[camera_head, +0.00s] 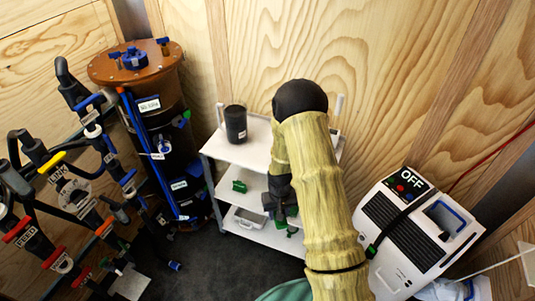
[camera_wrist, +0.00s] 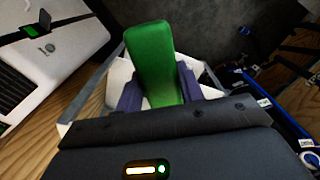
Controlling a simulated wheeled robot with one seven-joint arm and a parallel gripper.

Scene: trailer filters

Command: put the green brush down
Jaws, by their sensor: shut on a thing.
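The green brush (camera_wrist: 153,62) stands out between the two fingers of my gripper (camera_wrist: 160,90) in the wrist view. The fingers are shut on it. In the head view my gripper (camera_head: 282,205) hangs in front of the white shelf cart (camera_head: 236,152), by its lower shelves. A small bit of green shows just below the gripper there. My arm hides the right part of the cart, and I cannot tell whether the brush touches a shelf.
A black canister (camera_head: 235,123) stands on the cart's top shelf. A green item (camera_head: 239,186) sits on the middle shelf and a white tray (camera_head: 248,220) lower down.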

